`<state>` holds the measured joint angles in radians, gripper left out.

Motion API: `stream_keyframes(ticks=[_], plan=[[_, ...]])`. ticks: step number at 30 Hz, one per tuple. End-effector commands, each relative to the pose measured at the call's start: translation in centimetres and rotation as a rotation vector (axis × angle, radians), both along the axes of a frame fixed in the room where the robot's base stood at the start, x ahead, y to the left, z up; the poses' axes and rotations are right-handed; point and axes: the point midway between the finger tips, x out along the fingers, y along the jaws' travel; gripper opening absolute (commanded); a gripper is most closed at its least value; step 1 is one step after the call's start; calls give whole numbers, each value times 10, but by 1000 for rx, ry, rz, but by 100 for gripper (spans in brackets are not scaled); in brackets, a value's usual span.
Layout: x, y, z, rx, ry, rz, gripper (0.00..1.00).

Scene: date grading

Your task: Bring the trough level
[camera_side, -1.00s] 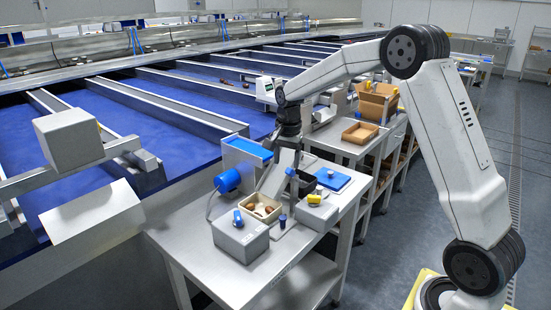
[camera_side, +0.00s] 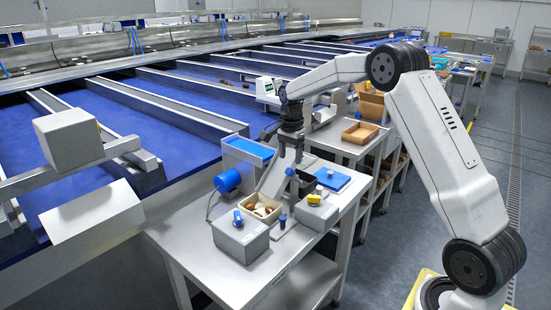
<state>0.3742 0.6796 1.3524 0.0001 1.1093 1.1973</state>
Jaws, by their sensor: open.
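A pale grey metal trough (camera_side: 272,178) slopes down toward the front on the work table, its lower end by a small tray (camera_side: 250,203) that holds brown dates. My gripper (camera_side: 290,156) points down above the upper end of the trough. Its fingers are apart and nothing shows between them. I cannot tell whether a fingertip touches the trough, and part of the trough's upper end is hidden behind the gripper.
A blue motor (camera_side: 228,181) stands left of the trough, and a grey box with a blue knob (camera_side: 240,238) in front. A blue-lidded container (camera_side: 332,179) and a dark bin (camera_side: 303,182) are to the right. The table's front left corner is clear.

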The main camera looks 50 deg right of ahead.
Motion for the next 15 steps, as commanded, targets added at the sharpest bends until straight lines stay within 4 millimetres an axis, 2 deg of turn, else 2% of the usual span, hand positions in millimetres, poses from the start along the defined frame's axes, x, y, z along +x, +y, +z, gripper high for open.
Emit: stream_keyframes(ticks=[9, 15], plan=[[0, 0, -39, 1, 1, 1, 68], [0, 0, -52, 0, 0, 1, 68]])
